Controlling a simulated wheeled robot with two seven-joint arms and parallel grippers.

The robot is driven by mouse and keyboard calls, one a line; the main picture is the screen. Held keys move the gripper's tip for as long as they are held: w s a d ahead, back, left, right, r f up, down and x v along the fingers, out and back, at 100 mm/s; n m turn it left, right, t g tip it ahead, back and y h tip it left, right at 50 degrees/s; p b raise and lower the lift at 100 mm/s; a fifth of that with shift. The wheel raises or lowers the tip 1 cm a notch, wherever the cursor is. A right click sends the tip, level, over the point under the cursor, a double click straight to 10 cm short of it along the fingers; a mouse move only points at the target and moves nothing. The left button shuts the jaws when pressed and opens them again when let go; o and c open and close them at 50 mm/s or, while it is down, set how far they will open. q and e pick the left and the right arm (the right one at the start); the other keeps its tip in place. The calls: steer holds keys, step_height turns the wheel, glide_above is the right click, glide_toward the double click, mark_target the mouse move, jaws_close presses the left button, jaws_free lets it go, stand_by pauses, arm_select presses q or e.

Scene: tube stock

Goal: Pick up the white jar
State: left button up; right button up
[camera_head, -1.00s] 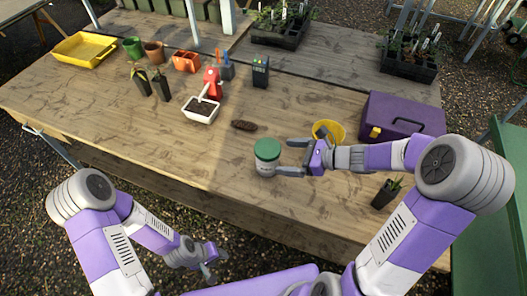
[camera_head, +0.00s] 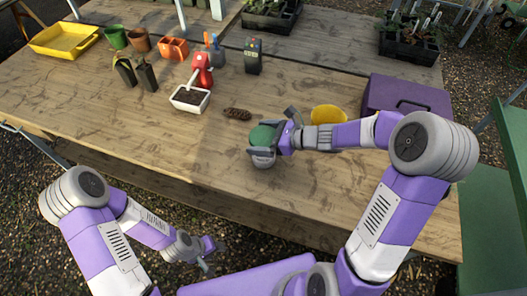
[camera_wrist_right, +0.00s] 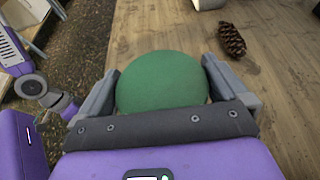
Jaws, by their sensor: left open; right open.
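The white jar (camera_head: 264,162) with a green lid stands upright on the table, near its front edge. Its lid (camera_wrist_right: 162,82) fills the middle of the right wrist view and hides the body below. My right gripper (camera_head: 274,134) is open at the jar, with one finger on each side of the lid. In the wrist view small gaps seem to show beside the lid; I cannot tell whether either finger touches it. My left gripper (camera_head: 207,257) is open and empty, low in front of the table, far from the jar.
A yellow pot (camera_head: 328,115) and a purple toolbox (camera_head: 408,98) stand to the right, close to my right forearm. A pine cone (camera_head: 237,114) lies behind the jar; it also shows in the wrist view (camera_wrist_right: 231,40). A white planter (camera_head: 190,99) stands further left. The table's left front is clear.

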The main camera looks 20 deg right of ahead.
steer(key=c, duration=1.1)
steer(key=shift+r, duration=0.1)
